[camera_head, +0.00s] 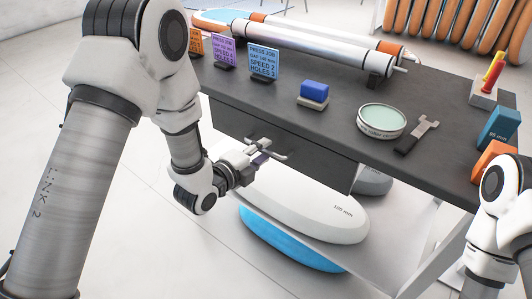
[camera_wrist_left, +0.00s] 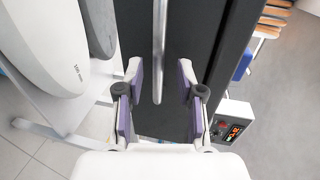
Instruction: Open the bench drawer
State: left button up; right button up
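The dark bench drawer (camera_head: 315,165) sits under the bench top and looks closed. A thin metal bar handle (camera_head: 279,156) stands out from its front. My left gripper (camera_head: 262,157) is at the handle. In the left wrist view its purple-padded fingers (camera_wrist_left: 159,75) are spread wide. The handle bar (camera_wrist_left: 159,45) runs between them, with a visible gap on each side. The drawer front (camera_wrist_left: 188,30) fills the background there. My right arm enters at the right edge of the head view, but its gripper does not show.
The bench top (camera_head: 330,115) holds signs, a blue block (camera_head: 314,90), a round dish (camera_head: 381,121), a wrench-like tool (camera_head: 418,134) and metal tubes (camera_head: 310,45). White (camera_head: 300,205) and blue (camera_head: 285,242) boards lie below the drawer. Open floor is at the lower left.

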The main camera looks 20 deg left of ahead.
pick_arm(q)
jog(key=shift+x, duration=1.15)
jog(key=shift+a, duration=0.15)
jog(key=shift+c, duration=0.3)
grip_shut()
jog(key=shift+s+f, duration=0.1)
